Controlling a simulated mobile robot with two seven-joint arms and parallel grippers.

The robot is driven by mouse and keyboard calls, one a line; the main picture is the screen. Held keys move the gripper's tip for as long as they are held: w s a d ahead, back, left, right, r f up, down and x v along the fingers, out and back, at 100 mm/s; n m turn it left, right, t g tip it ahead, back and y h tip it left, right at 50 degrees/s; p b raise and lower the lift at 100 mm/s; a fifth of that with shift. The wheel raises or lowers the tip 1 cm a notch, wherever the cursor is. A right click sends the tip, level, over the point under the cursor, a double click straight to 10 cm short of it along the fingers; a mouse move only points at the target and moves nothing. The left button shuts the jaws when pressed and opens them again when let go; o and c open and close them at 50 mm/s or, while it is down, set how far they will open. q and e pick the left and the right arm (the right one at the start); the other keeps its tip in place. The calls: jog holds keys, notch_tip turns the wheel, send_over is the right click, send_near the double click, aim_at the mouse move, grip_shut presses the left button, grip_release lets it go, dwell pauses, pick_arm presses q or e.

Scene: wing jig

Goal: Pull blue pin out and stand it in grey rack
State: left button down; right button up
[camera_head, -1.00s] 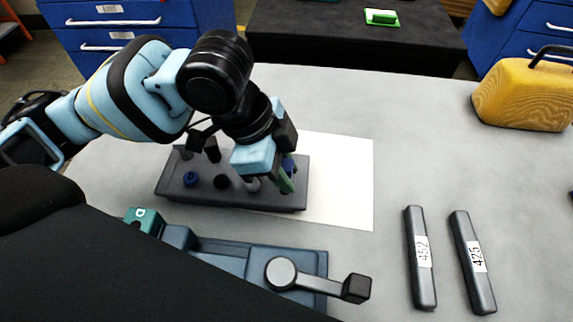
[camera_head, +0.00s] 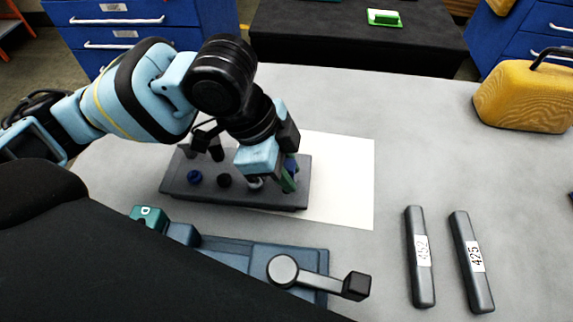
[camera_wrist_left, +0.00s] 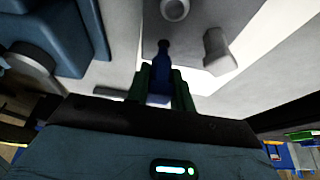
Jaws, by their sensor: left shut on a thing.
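My left gripper (camera_head: 289,180) is shut on a blue pin (camera_head: 291,166) at the right end of the dark grey rack (camera_head: 240,197). In the left wrist view the blue pin (camera_wrist_left: 162,62) stands between the green fingers (camera_wrist_left: 162,88), its narrow end pointing toward the rack (camera_wrist_left: 203,10). I cannot tell whether that end touches the rack. Another blue piece (camera_head: 194,177) and a black one (camera_head: 224,181) sit in the rack to the left. Grey pieces also stand there, partly hidden by my left arm. My right gripper is not in view.
A blue-grey jig (camera_head: 240,262) with a lever (camera_head: 325,284) lies in front of the rack. White paper (camera_head: 345,185) lies under and beside the rack. Two dark bars (camera_head: 420,255) and a yellow case (camera_head: 525,95) are at right. The table between is clear.

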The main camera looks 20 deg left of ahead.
pick_arm(q)
jog(key=shift+f, duration=0.25)
dwell(0.4)
jog(key=shift+f+b, duration=0.3)
jog(key=shift+f, duration=0.85)
jog(key=c, duration=1.1)
grip_release()
jog(key=p+v, duration=0.1)
jog(key=v, duration=0.5)
jog(key=shift+a+r, duration=0.1)
jog(key=shift+r, duration=0.15)
jog(key=shift+a+r+p, duration=0.25)
jog(key=shift+r+p, duration=0.05)
jog(key=shift+r, duration=0.35)
